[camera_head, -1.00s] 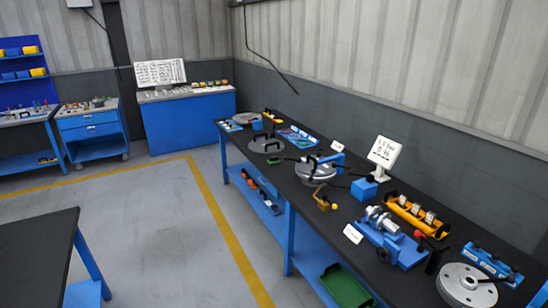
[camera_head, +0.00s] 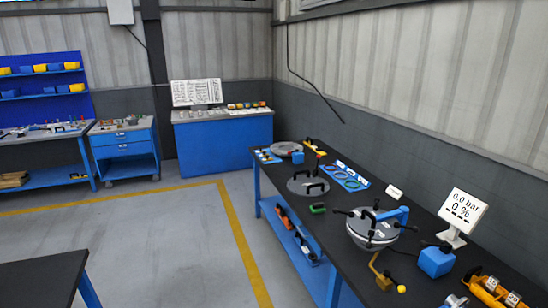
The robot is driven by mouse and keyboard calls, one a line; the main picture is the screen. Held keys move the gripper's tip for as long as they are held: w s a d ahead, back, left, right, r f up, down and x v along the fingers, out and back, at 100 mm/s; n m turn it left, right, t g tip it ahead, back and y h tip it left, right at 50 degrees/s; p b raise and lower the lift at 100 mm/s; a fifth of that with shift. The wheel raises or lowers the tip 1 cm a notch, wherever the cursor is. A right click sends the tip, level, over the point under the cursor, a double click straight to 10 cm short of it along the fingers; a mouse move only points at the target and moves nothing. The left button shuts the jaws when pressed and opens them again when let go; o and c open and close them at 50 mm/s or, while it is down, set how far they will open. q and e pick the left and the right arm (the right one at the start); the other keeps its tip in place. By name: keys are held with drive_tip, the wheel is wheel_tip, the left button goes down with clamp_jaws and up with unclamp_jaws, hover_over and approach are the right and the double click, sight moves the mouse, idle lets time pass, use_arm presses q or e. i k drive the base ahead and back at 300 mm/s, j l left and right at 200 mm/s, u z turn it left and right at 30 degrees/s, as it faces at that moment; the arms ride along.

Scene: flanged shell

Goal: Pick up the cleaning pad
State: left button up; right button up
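A small green block (camera_head: 317,209) with a dark top lies on the long black workbench (camera_head: 335,236). It may be the cleaning pad, but it is too small to be sure. It sits in front of a grey flanged disc (camera_head: 302,185) with black handles, and left of a round metal shell (camera_head: 370,232) with handles and a blue clamp. Neither of my grippers is in view.
A display (camera_head: 464,209) reads 0.0 bar and 0 %, beside a blue box (camera_head: 436,262). A yellow tool (camera_head: 383,273) lies near the front edge. Another dark table (camera_head: 35,280) stands lower left. The grey floor (camera_head: 150,235) between is open.

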sight(316, 208)
drive_tip(key=i+z, duration=0.1)
drive_tip(key=i, duration=0.5)
drive_tip(key=i+j, duration=0.15)
drive_tip(key=i, duration=0.4)
drive_tip(key=i+z, duration=0.15)
drive_tip(key=i, duration=0.45)
drive_tip(key=i+j, duration=0.2)
drive_tip(key=i, duration=0.35)
drive_tip(key=i+j+z, duration=0.15)
drive_tip(key=i+z, duration=0.25)
drive_tip(key=i+j+z, duration=0.2)
drive_tip(key=z, duration=0.2)
drive_tip(key=i+j+z, duration=0.65)
drive_tip(key=j+z, duration=0.15)
drive_tip(key=i+j+z, duration=0.2)
drive_tip(key=j+z, duration=0.2)
drive_tip(key=j, duration=0.15)
